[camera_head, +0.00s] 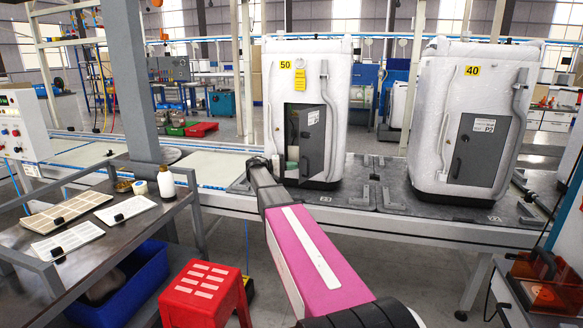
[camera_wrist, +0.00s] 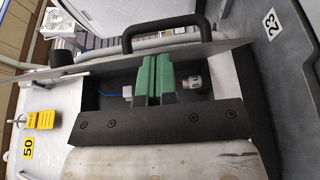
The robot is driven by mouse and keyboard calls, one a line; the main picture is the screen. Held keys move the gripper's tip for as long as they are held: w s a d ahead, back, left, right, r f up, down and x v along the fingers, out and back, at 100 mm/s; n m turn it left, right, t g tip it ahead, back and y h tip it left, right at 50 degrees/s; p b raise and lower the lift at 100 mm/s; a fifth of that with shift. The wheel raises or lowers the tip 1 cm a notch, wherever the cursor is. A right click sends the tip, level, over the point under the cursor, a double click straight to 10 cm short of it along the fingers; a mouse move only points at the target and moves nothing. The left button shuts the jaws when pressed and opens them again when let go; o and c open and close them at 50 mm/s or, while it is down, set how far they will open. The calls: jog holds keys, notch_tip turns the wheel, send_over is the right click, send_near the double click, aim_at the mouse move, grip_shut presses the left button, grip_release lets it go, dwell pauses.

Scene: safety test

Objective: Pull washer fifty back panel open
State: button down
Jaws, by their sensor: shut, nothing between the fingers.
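Washer fifty (camera_head: 283,75) is a white cabinet with a yellow "50" label, seen sideways in the wrist view (camera_wrist: 28,147). Its grey back panel (camera_head: 313,145) is hinged partly open, and the dark inside shows. In the wrist view the panel (camera_wrist: 215,47) is nearly edge-on, with its black handle (camera_wrist: 165,18) on the outer face. My gripper (camera_head: 292,160) is at the opening, on the inner side of the panel. Its green fingers (camera_wrist: 155,68) are together and hold nothing. I cannot tell whether they touch the panel.
A yellow tag (camera_head: 300,79) hangs on washer fifty. Washer forty (camera_head: 435,95) stands to the right with its panel (camera_head: 474,150) shut. A dark workbench (camera_head: 75,250), a blue crate (camera_head: 118,295) and a red stool (camera_head: 200,290) are at the left. A cylindrical fitting (camera_wrist: 189,83) shows inside the opening.

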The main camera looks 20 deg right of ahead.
jog(key=shift+s, duration=0.1)
jog(key=s+d+n+t, duration=0.4)
jog(key=s+d+t, duration=0.3)
jog(key=s, duration=0.1)
jog(key=shift+s+d+n, duration=0.15)
jog(key=shift+s+n, duration=0.1)
jog(key=shift+n, duration=0.05)
dwell(0.5)
